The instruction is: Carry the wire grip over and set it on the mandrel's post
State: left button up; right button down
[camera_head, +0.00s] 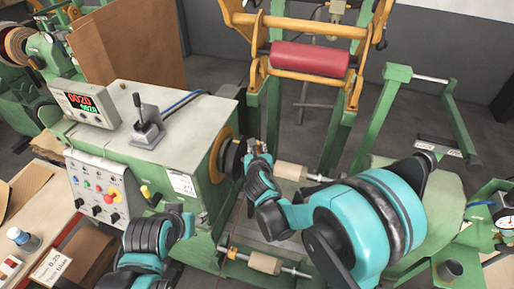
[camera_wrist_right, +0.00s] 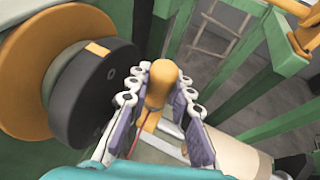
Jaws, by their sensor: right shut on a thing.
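My right gripper (camera_wrist_right: 158,100) is shut on the wire grip (camera_wrist_right: 161,80), whose rounded orange-tan end stands up between the two fingers. A thin red line shows beneath it. In the head view my right gripper (camera_head: 260,147) is small and beside the winding machine's black disc (camera_head: 232,158). In the wrist view the same disc (camera_wrist_right: 95,90) is to the left, apart from the fingers. A pale cylinder on a shaft (camera_head: 290,171) is just right of the gripper. I cannot make out the mandrel's post clearly. My left arm shows at lower left, but its gripper does not.
The green machine cabinet (camera_head: 150,140) with a joystick (camera_head: 147,125) and a counter box (camera_head: 88,104) is on the left. A red roller (camera_head: 309,57) in an orange frame is behind. A second pale cylinder (camera_head: 264,263) is low in front. Green frame bars stand at the right.

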jog(key=shift+f+b, duration=0.95)
jog(key=shift+f, duration=0.05)
dwell(0.4)
jog(key=c, duration=1.3)
grip_release()
jog(key=v, duration=1.2)
